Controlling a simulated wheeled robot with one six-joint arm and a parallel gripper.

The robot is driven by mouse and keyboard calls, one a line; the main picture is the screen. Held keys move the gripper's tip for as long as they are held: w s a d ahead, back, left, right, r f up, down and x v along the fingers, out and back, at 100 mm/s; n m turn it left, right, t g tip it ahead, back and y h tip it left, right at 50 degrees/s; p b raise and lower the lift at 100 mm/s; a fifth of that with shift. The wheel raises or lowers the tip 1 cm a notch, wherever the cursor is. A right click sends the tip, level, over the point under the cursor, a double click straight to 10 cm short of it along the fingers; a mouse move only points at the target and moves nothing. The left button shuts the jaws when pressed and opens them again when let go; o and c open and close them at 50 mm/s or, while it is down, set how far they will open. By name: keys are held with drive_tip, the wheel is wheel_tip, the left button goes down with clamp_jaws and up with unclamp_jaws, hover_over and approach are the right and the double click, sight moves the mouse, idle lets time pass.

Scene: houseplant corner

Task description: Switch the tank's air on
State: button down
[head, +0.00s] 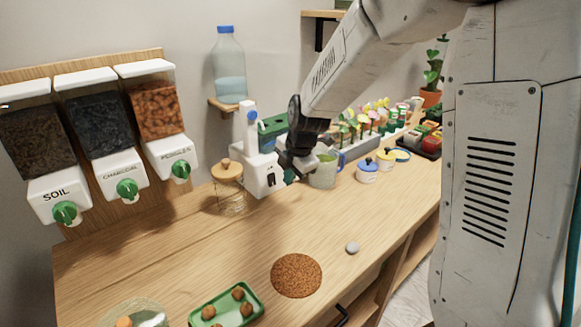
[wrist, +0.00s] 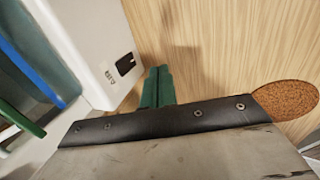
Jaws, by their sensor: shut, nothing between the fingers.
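A white unit (head: 262,172) stands at the back of the bench. Its face carries a small black switch (wrist: 125,64) with the label AIR beside it in the wrist view; the switch also shows as a dark spot in the head view (head: 271,180). I cannot tell which way the switch is set. My gripper (wrist: 157,86) has its green fingers together and empty, just right of the switch in the wrist view, apparently apart from it. In the head view my gripper (head: 290,175) is beside the unit's right side, partly hidden by my wrist.
A round cork mat (head: 296,275), a grey pebble (head: 352,248) and a green tray (head: 224,301) lie in front.

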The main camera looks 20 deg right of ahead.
sight(272, 180)
drive_tip(key=x, duration=0.4)
drive_tip(key=shift+w+a+f, duration=0.1)
drive_tip(key=shift+w+a, duration=0.1)
drive_tip(key=shift+w, duration=0.4)
drive_tip(key=shift+w+a+f, duration=0.1)
drive_tip(key=shift+w+a, duration=0.15)
drive_tip(key=shift+w, duration=0.35)
drive_tip(key=shift+w+a, duration=0.2)
drive_tip(key=shift+w, duration=0.55)
